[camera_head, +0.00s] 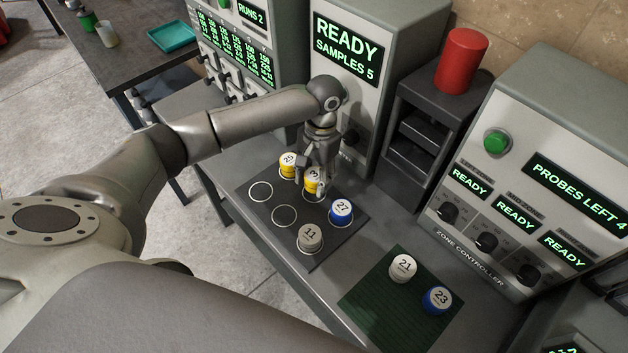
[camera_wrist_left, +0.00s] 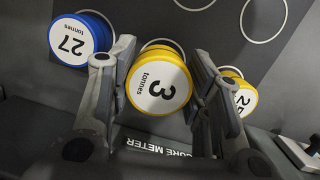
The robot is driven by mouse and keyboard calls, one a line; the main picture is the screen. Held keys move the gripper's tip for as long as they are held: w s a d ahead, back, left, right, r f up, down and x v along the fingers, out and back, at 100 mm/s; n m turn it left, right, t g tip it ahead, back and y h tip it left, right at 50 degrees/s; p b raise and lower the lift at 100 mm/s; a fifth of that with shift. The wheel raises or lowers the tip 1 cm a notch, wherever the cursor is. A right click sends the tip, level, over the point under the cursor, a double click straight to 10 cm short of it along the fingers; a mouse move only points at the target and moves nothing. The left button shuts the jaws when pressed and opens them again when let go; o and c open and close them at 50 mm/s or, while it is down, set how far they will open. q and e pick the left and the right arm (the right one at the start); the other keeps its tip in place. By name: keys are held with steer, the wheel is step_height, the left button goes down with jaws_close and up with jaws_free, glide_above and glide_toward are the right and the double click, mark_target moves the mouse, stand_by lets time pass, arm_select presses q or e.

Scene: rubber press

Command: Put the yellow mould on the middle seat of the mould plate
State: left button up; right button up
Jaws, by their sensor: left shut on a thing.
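My left gripper (camera_head: 318,184) is shut on a yellow mould (camera_head: 311,182) with a white top marked 3. In the left wrist view, this mould (camera_wrist_left: 160,84) sits between the two fingers. It is over the middle of the back row of the dark mould plate (camera_head: 268,236), between a yellow mould marked 25 (camera_head: 288,166) and a blue one marked 27 (camera_head: 341,211). Part of a white seat ring shows at its base; whether it touches the plate I cannot tell. The fingers partly hide it. My right gripper is not in view.
A grey mould marked 11 (camera_head: 310,238) stands at the plate's front right; two front rings are empty. A green mat (camera_head: 378,312) holds a white piece marked 21 (camera_head: 403,268) and a blue one marked 23 (camera_head: 437,299). Instrument cabinets (camera_head: 385,30) stand close behind the plate.

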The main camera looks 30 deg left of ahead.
mark_target(314, 184)
arm_select(q)
steer(key=shift+w+a+f, duration=0.2)
steer(key=shift+w+f, duration=0.15)
steer(key=shift+f, duration=0.1)
step_height(314, 184, down, 2)
steer(key=shift+f+p, duration=0.2)
steer(key=shift+p, duration=0.1)
steer(key=shift+f, duration=0.5)
steer(key=o, duration=1.3)
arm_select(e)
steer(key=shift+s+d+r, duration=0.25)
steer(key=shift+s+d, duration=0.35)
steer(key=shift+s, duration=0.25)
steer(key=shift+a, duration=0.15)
